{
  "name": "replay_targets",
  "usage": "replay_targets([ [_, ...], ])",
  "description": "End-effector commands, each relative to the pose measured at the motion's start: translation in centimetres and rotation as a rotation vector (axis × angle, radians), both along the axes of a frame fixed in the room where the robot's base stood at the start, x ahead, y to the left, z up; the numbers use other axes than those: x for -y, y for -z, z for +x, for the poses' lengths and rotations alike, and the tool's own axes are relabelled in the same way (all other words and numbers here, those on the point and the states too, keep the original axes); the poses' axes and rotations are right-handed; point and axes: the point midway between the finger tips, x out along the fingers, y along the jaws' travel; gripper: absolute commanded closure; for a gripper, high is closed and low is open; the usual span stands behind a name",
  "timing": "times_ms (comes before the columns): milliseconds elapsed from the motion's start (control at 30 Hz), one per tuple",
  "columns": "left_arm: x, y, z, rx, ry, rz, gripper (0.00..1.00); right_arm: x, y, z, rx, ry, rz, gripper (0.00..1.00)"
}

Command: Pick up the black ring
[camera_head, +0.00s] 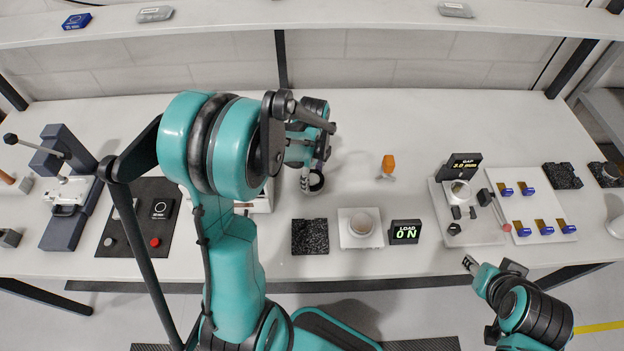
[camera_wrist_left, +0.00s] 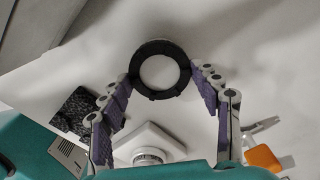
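The black ring (camera_wrist_left: 160,70) sits between the two fingertips of my left gripper (camera_wrist_left: 162,72) in the left wrist view. A fingertip touches it on either side, and its open centre shows the pale table. In the head view the ring (camera_head: 316,181) is small and dark beside the left gripper (camera_head: 306,178), partly hidden by a finger. It looks held above the table. My right gripper (camera_head: 470,264) is low at the right, by the table's front edge, away from the ring. Its opening is too small to judge.
Below the left gripper are a black textured block (camera_head: 310,237), a white square fixture with a round top (camera_head: 361,226) and a load display (camera_head: 405,232). A gap gauge (camera_head: 461,190) is farther right. The back middle table is clear.

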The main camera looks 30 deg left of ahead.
Motion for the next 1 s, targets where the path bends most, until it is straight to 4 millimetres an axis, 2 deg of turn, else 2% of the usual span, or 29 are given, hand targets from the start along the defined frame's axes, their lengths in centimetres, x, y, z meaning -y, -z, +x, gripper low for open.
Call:
replay_targets([
  [433, 0.0, -0.4, 0.0, 0.000, 0.000, 0.000, 0.64, 0.0, -0.1, 0.0, 0.000, 0.000, 0.000, 0.60],
  [567, 0.0, -1.6, 0.0, 0.000, 0.000, 0.000, 0.64, 0.0, -0.6, 0.0, 0.000, 0.000, 0.000, 0.60],
  [700, 0.0, -4.2, 0.0, -0.001, 0.000, 0.000, 0.64, 0.0, -1.5, 0.0, 0.000, 0.000, 0.000, 0.60],
  [1000, 6.4, -8.3, -2.0, -0.001, 0.006, 0.000, 0.64, 0.0, -3.0, 0.0, 0.000, 0.000, 0.000, 0.60],
])
